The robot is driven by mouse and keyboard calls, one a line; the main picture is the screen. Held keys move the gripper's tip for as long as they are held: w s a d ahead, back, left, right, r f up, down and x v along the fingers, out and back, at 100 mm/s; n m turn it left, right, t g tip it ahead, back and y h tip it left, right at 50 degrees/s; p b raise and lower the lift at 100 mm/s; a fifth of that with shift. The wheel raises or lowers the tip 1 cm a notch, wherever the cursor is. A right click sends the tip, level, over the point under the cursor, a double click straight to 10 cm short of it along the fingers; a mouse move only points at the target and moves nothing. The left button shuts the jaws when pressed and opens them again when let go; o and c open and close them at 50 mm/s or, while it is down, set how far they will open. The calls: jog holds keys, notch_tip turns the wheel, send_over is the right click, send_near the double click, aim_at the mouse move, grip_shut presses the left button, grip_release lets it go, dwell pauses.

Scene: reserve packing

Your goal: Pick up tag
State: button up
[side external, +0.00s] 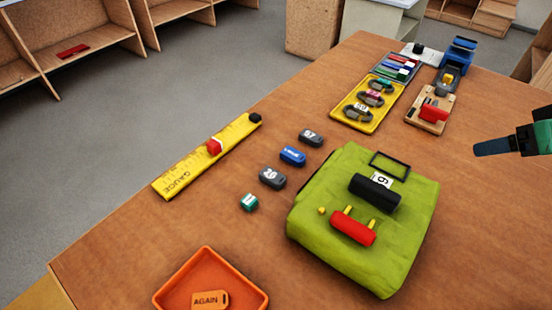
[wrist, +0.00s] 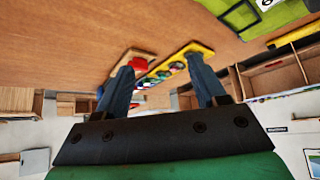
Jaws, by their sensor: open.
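An orange tag (side external: 210,299) marked "AGAIN" lies in the orange tray (side external: 258,277) at the bottom of the side view, partly cut by the frame edge. My gripper (side external: 490,147) is at the right edge of the side view, far from the tray and raised over the right side of the table. In the wrist view my gripper (wrist: 160,64) has its two blue fingers spread apart with nothing held between them. Neither the tag nor the orange tray shows in the wrist view.
A green bag (side external: 310,228) with black and red rolls lies mid-table. Several small numbered blocks (side external: 292,156) and a yellow gauge (side external: 180,174) lie left of it. A yellow tray (side external: 340,115) and a wooden board (side external: 412,117) with a red block stand behind.

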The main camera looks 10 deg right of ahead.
jog(key=shift+o, duration=0.5)
jog(key=n+g+y, duration=0.3)
jog(key=n, duration=0.4)
send_over(292, 153)
jog(key=s+d, duration=0.3)
jog(key=d, duration=0.6)
notch_tip(292, 153, down, 2)
jog(key=shift+s+f, duration=0.15)
jog(key=shift+f, duration=0.05)
jog(key=a+f, duration=0.2)
jog(key=w+a+f+n, duration=0.1)
jog(key=a, duration=0.1)
jog(key=a+f+n, duration=0.1)
jog(key=a+f, duration=0.1)
jog(key=shift+w+a+f+g, duration=0.2)
jog(key=shift+a+f+g, duration=0.1)
jog(key=shift+a+g, duration=0.1)
jog(key=shift+w+a+f, duration=0.1)
jog(key=shift+a+f, duration=0.2)
jog(key=shift+f, duration=0.3)
jog(key=shift+x, duration=2.3)
